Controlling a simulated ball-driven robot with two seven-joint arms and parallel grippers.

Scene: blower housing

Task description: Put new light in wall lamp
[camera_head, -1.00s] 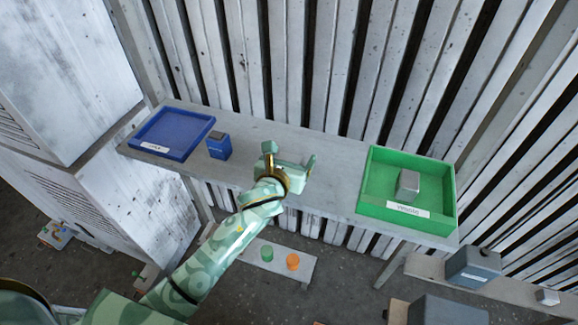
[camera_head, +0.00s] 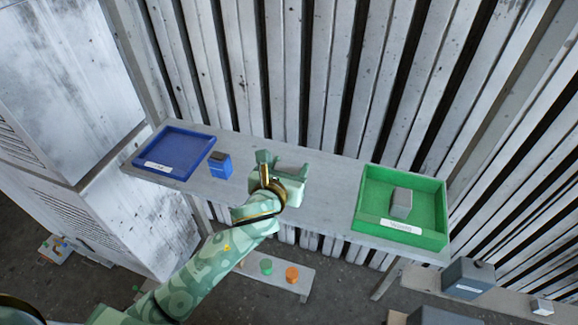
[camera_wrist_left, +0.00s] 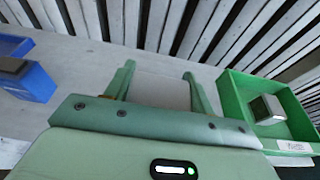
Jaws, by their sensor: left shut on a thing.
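My left gripper (camera_head: 281,170) is above the middle of the grey shelf (camera_head: 330,190), between a blue tray and a green tray. Its two fingers also show in the left wrist view (camera_wrist_left: 158,82), spread apart and shut on a plain grey thing (camera_wrist_left: 160,93). That thing blends with the shelf, so its shape is hard to tell. I see no wall lamp or light that I can make out. My right gripper is not in view.
The blue tray (camera_head: 150,166) is at the shelf's left end, with a small blue box (camera_head: 220,167) beside it. The green tray (camera_head: 372,226) at the right holds a grey block (camera_head: 401,203). A slatted wall stands behind. Below is a low bench with green (camera_head: 266,267) and orange (camera_head: 292,274) pieces.

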